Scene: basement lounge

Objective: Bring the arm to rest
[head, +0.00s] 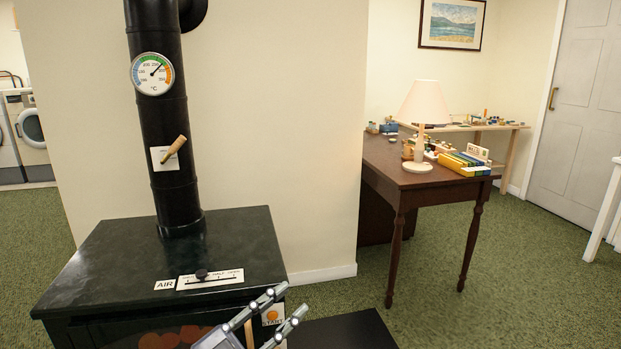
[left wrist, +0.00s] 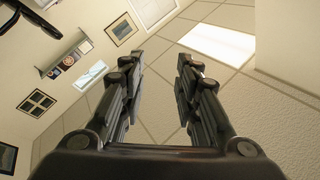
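My left gripper (head: 285,309) is at the bottom of the head view, in front of the right front corner of the black stove (head: 120,262). In the left wrist view its two fingers (left wrist: 160,90) stand apart with nothing between them. Behind them that view shows the ceiling, a bright light panel (left wrist: 216,42) and walls, so the gripper points upward. My right gripper is in neither view.
The stove has a black flue pipe (head: 165,120) with a dial thermometer (head: 152,74), a wooden-handled lever (head: 174,149) and an air slider (head: 202,274). A brown desk (head: 385,163) with a lamp (head: 424,105) stands right. Green carpet (head: 500,290) is open at front right.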

